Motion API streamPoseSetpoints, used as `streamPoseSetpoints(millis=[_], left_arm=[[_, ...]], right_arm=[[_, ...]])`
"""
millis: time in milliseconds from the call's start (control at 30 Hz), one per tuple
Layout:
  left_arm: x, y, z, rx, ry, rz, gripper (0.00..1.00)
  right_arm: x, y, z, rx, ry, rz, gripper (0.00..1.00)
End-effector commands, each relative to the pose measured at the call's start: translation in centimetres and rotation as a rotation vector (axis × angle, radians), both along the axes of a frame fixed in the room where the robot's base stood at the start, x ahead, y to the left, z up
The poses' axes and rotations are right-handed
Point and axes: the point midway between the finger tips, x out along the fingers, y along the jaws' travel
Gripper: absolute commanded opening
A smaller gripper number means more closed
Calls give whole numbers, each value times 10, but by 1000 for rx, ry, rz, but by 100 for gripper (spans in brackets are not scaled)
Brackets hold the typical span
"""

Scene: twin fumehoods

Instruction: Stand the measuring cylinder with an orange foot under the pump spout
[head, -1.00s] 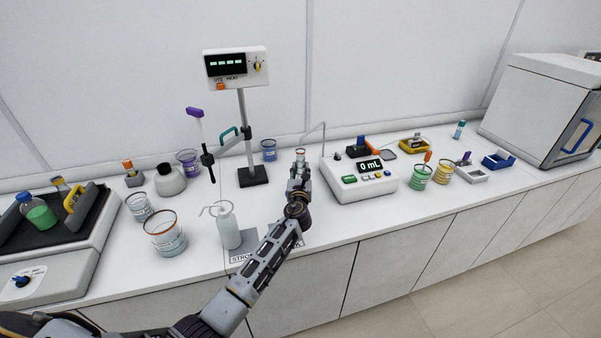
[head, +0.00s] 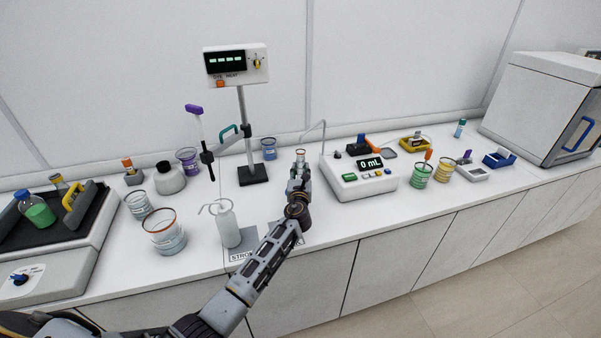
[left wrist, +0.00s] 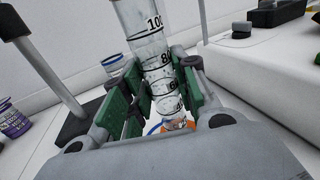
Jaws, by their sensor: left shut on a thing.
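A clear measuring cylinder (left wrist: 150,45) with black graduations is upright between the green-padded fingers of my left gripper (left wrist: 152,92), which is shut on it. Its orange foot (left wrist: 178,126) shows low between the fingers in the left wrist view. In the head view the cylinder's top (head: 300,153) shows just beyond my left gripper (head: 299,172). The thin bent pump spout (head: 323,128) rises from the white pump (head: 348,183), and its tip appears just above the cylinder's mouth. I cannot tell whether the foot touches the bench. My right gripper is not in view.
A stand with a display box (head: 253,176) is to the left. A white wash bottle (head: 228,228) and a beaker (head: 164,236) stand near the front left. Green and yellow beakers (head: 420,175) are right of the pump. A blue-labelled beaker (head: 268,150) is behind.

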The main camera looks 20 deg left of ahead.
Motion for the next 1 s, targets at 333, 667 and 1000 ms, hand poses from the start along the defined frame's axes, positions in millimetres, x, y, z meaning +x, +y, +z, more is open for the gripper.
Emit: streamPoseSetpoints(millis=[333,667,1000], left_arm=[[0,0,-1,0,-1,0,54],[0,0,-2,0,0,0,54],[-15,-4,-2,0,0,0,54]], right_arm=[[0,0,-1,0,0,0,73],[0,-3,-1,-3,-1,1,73],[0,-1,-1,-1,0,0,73]])
